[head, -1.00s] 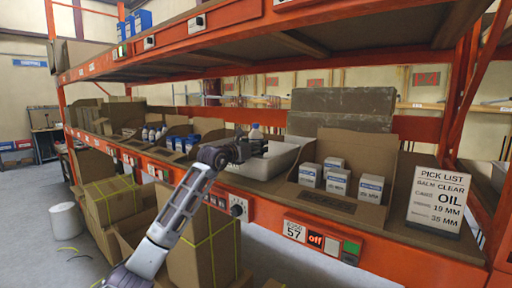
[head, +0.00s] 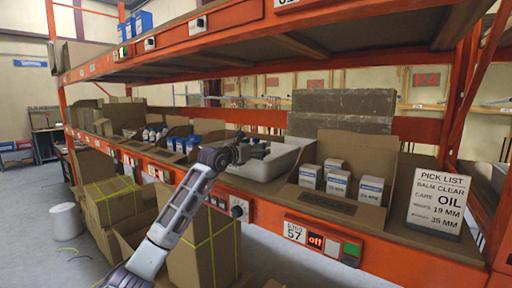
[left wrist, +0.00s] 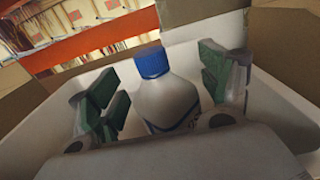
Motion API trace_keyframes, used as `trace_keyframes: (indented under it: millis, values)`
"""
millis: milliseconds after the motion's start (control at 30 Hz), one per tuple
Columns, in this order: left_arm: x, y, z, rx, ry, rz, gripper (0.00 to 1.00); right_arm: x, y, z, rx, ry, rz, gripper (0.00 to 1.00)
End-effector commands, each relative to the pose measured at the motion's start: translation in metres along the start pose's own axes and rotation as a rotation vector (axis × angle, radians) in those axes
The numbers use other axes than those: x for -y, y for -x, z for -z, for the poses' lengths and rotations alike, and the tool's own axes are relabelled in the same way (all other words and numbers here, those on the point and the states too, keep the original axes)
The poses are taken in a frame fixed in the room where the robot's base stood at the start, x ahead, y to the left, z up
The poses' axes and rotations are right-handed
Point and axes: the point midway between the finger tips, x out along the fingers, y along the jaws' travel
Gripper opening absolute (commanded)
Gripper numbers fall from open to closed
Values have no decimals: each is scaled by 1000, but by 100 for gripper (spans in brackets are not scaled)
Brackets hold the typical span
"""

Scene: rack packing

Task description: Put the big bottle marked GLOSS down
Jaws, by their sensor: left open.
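The big bottle (left wrist: 168,103) is white with a blue cap. In the left wrist view it stands inside the pale grey tote (left wrist: 268,105), and its label is mostly hidden, so I cannot read GLOSS. My left gripper (left wrist: 166,86) is open, with one green-padded finger on each side of the bottle. Gaps show between the pads and the bottle. In the head view my left gripper (head: 262,150) reaches into the tote (head: 282,157) on the shelf, and the bottle is mostly hidden there. My right gripper is not in view.
Small white boxes (head: 338,183) stand in a cardboard bin right of the tote. A pick list sign (head: 437,203) stands farther right. Bins of bottles (head: 155,133) line the shelf to the left. The upper shelf (head: 290,45) hangs above the arm.

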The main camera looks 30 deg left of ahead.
Motion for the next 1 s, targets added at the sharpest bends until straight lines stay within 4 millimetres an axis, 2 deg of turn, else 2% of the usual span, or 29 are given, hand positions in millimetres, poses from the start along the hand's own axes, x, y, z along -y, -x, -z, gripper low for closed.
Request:
trace_keyframes:
  millis: [200,1000]
  values:
    - [0,2,-10,3,-1,0,78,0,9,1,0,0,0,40]
    - [0,94,-8,6,-3,-1,78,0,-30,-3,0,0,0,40]
